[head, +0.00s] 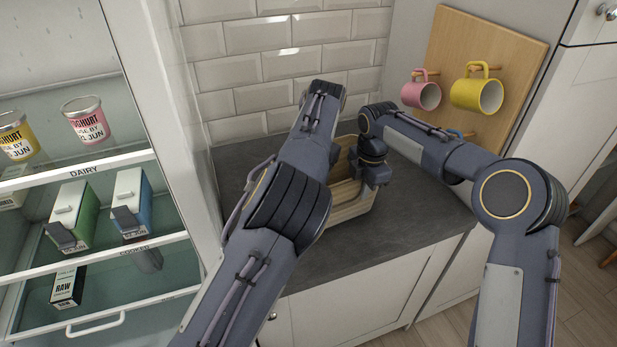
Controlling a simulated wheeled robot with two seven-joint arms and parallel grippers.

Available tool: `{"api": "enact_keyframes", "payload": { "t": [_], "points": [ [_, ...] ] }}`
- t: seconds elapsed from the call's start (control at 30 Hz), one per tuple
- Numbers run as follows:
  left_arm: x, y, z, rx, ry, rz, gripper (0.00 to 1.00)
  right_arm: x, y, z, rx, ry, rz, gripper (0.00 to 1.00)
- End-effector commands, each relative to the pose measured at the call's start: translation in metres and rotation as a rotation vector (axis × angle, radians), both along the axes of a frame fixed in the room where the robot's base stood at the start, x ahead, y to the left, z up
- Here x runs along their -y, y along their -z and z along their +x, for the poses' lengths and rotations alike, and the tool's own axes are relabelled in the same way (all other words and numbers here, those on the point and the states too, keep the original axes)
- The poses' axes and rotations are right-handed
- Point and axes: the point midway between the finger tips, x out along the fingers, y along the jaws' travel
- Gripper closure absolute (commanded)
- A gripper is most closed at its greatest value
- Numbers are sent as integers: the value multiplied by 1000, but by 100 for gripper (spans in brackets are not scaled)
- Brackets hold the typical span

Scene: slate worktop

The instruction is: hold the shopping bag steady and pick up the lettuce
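A beige, open-topped container, perhaps the shopping bag (352,208), stands on the slate worktop, partly hidden behind my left arm. My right gripper (374,187) points down at the right side of the bag, over or against its rim. I cannot tell whether it touches the bag, or whether its fingers are open or shut. My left arm reaches across the middle of the view, and its gripper is hidden. No lettuce shows; the bag's inside is mostly covered by my arms.
The dark worktop (425,215) is clear to the right of the bag. A pink mug (419,93) and a yellow mug (474,95) hang on a wooden peg board (515,52). An open fridge (95,255) with labelled shelves, yogurts and cartons stands at the left.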

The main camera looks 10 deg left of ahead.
Motion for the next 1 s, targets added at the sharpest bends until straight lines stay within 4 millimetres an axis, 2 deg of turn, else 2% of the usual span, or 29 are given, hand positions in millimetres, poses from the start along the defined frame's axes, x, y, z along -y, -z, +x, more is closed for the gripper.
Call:
{"api": "enact_keyframes", "payload": {
  "t": [0.03, 0.2, 0.47, 0.57, 0.67, 1.0],
  "points": [
    [0, 0, 0, 1, 0, 0, 75, 0, -1, 0, 2, 0, 1, 92],
    [0, 0, 0, 1, 0, 0, 75, 0, -1, 0, 1, 0, 1, 70],
    [0, 0, 0, 1, 0, 0, 75, 0, -1, 0, 1, 0, 1, 70],
    [0, 0, 0, 1, 0, 1, 75, 0, -7, 0, 2, 1, 0, 70],
    [0, 0, 0, 1, 0, 1, 75, 0, -20, 0, 4, 1, 1, 70],
    [0, 0, 0, 1, 0, 0, 75, 3, -91, -5, 3, 1, 2, 70]
  ]
}}
